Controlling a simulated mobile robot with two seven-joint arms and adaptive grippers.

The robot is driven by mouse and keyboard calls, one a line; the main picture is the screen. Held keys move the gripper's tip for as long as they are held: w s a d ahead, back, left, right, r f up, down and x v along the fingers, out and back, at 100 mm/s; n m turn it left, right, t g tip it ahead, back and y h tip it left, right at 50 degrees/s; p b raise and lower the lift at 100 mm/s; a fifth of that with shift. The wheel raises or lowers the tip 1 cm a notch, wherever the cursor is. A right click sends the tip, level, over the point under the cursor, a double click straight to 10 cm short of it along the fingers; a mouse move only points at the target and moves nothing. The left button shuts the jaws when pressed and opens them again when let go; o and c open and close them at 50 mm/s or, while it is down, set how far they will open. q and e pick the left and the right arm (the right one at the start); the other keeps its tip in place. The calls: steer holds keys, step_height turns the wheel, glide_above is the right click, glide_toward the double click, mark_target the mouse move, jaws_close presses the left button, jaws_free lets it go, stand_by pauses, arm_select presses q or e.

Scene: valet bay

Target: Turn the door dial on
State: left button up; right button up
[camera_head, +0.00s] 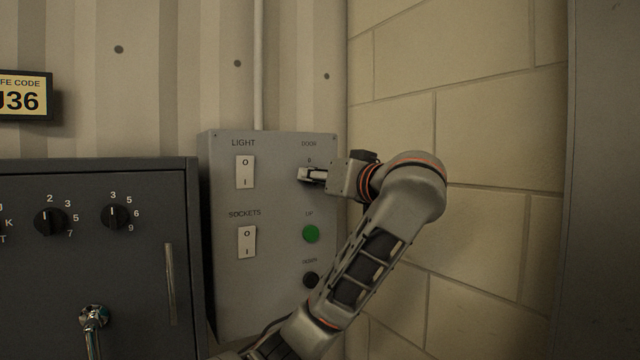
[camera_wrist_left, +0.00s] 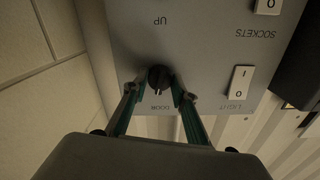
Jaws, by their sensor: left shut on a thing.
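The door dial (camera_wrist_left: 158,76) is a small black round knob on the grey control panel (camera_head: 265,310), below the DOOR label. The wrist view shows it upside down, with a small pale mark on the knob's side towards the DOOR label. My left gripper (camera_head: 303,174) reaches the panel from the right, and its fingers hide the dial in the head view. In the wrist view my left gripper (camera_wrist_left: 157,88) has one finger on each side of the dial and is shut on it. My right gripper is not in view.
The panel also has a LIGHT switch (camera_head: 245,172), a SOCKETS switch (camera_head: 247,242), a green UP button (camera_head: 311,233) and a black button (camera_head: 310,280) below the dial. A dark safe (camera_head: 130,280) stands left. A block wall (camera_head: 490,150) is close on the right.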

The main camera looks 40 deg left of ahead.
arm_select(q)
steer(key=shift+m, duration=7.7)
steer(key=o, duration=1.1)
steer(key=v, duration=1.2)
